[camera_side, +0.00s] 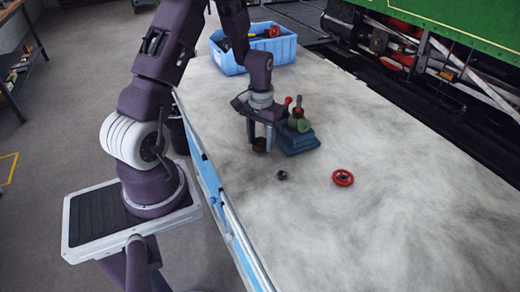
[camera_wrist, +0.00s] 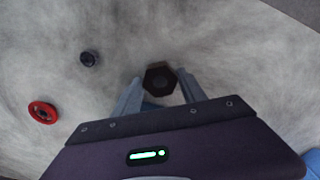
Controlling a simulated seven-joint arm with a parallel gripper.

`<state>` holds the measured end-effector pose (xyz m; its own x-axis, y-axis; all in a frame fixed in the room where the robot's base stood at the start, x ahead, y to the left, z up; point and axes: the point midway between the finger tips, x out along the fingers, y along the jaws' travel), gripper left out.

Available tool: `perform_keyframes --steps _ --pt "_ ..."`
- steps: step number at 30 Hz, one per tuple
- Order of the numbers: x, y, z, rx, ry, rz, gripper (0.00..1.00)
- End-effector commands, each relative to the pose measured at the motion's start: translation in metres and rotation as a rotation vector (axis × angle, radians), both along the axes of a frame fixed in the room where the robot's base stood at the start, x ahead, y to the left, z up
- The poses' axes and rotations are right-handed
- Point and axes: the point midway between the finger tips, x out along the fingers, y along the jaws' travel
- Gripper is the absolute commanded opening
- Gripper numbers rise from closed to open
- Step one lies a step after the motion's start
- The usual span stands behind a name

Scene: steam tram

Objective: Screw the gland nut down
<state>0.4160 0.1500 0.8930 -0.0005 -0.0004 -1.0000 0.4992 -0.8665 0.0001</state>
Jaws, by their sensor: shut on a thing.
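My gripper (camera_side: 258,143) points down over the bench, just left of the valve fixture. It is shut on a dark brown hexagonal nut (camera_wrist: 158,82), which I take as the gland nut. The valve fixture is a blue-grey block (camera_side: 297,143) carrying a green valve body (camera_side: 300,124) with a red-tipped part standing up. The fingers and nut are beside the fixture, not on it.
A red handwheel (camera_side: 343,177) lies on the bench (camera_side: 400,225); it also shows in the wrist view (camera_wrist: 42,112). A small black round part (camera_side: 281,175) lies left of it. A blue bin (camera_side: 232,62) with tools stands at the back. The front of the bench is clear.

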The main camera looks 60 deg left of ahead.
Motion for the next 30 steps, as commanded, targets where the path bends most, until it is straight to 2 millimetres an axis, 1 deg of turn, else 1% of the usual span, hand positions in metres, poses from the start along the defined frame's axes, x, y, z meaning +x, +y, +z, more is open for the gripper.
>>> perform_keyframes --steps 5,16,20,27,29,30 --pt "0.001 0.001 0.008 0.002 -0.003 0.0 0.1" --pt "0.001 0.001 0.046 0.002 -0.003 0.0 0.1" --pt "0.0 0.0 0.052 0.001 -0.002 0.0 0.1" --pt "0.0 0.0 0.052 0.0 -0.001 0.0 0.1" --pt "0.001 0.001 0.057 0.002 -0.003 0.0 0.1" --pt "0.001 0.001 0.066 0.004 -0.005 0.0 0.1"
